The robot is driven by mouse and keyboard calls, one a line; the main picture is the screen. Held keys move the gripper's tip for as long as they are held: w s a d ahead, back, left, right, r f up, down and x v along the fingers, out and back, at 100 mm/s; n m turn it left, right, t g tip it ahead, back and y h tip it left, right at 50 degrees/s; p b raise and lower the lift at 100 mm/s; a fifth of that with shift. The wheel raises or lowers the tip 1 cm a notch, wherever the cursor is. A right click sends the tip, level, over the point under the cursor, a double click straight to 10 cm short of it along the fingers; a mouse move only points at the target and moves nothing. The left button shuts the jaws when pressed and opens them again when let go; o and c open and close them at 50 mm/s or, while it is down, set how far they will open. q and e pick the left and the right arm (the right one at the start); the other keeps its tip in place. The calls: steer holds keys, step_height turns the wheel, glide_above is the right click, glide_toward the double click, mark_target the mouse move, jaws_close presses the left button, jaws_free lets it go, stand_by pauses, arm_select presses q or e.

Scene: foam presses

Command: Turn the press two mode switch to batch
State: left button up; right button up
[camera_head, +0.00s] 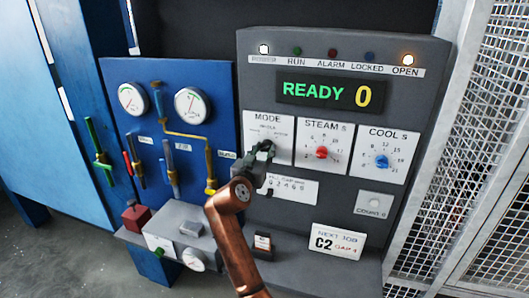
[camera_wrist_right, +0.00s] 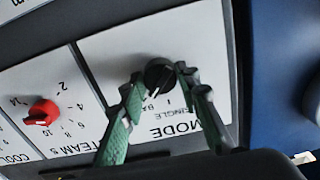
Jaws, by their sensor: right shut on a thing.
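The mode switch is a black knob (camera_wrist_right: 158,74) on the white MODE plate (camera_head: 256,122). My right gripper (camera_wrist_right: 160,80) has its green fingers on either side of the knob, shut on it. In the wrist view the plate reads upside down. SINGLE and a partly hidden label starting BA show near the knob, and its white pointer slants down and left towards BA. In the head view my right gripper (camera_head: 264,153) covers most of the knob. The display (camera_head: 330,93) reads READY 0. My left gripper is not in view.
The STEAM panel with its red knob (camera_head: 321,152) and the COOL panel with its blue knob (camera_head: 382,162) are to the right. A blue panel with gauges (camera_head: 132,99) and yellow pipework stands left. A mesh fence (camera_head: 500,75) bounds the right.

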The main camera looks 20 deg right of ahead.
steer(key=o, duration=1.2)
steer(key=shift+c, duration=0.2)
steer(key=v, duration=1.2)
